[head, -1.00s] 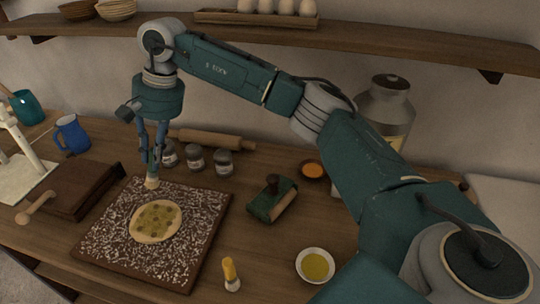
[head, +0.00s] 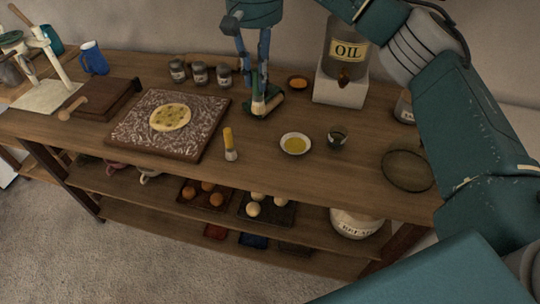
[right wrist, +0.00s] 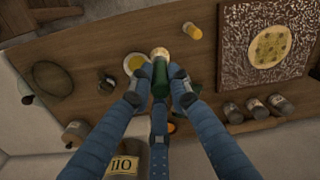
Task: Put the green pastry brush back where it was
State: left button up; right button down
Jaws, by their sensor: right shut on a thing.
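My right gripper (head: 256,82) is shut on the green pastry brush (right wrist: 160,78), which points bristles down with its pale tip (head: 258,107) low over the counter. In the head view the brush overlaps a dark green block-like item (head: 272,103); I cannot tell whether they touch. In the right wrist view the fingers (right wrist: 159,92) close around the green handle, and the pale bristles show beyond them. A yellow-handled brush (head: 229,143) stands upright to the left. A bowl of yellow oil (head: 295,144) is to the right. My left gripper is not in view.
A speckled board (head: 205,125) with flat dough (head: 170,117) lies left. Several jars (head: 199,73) stand behind it. An oil dispenser (head: 343,75), small dark cup (head: 337,138) and round dark-rimmed item (head: 407,170) are at right.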

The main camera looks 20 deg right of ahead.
aim_at(258, 100)
jog(key=f+p, duration=0.1)
jog(key=f, duration=0.6)
jog(key=shift+w+f, duration=0.15)
jog(key=shift+w, duration=0.05)
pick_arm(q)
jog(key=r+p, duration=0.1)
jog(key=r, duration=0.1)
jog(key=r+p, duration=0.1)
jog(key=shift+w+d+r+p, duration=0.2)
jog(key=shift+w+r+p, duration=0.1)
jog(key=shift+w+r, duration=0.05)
pick_arm(e)
notch_tip(258, 100, down, 12)
jog(key=shift+r, duration=0.25)
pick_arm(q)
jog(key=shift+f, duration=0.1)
pick_arm(e)
jog(key=shift+f, duration=0.1)
jog(key=shift+s+f, duration=0.1)
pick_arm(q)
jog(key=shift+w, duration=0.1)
pick_arm(e)
jog(key=c, duration=1.6)
grip_release()
jog(key=shift+c, duration=0.2)
jog(key=shift+r, duration=0.2)
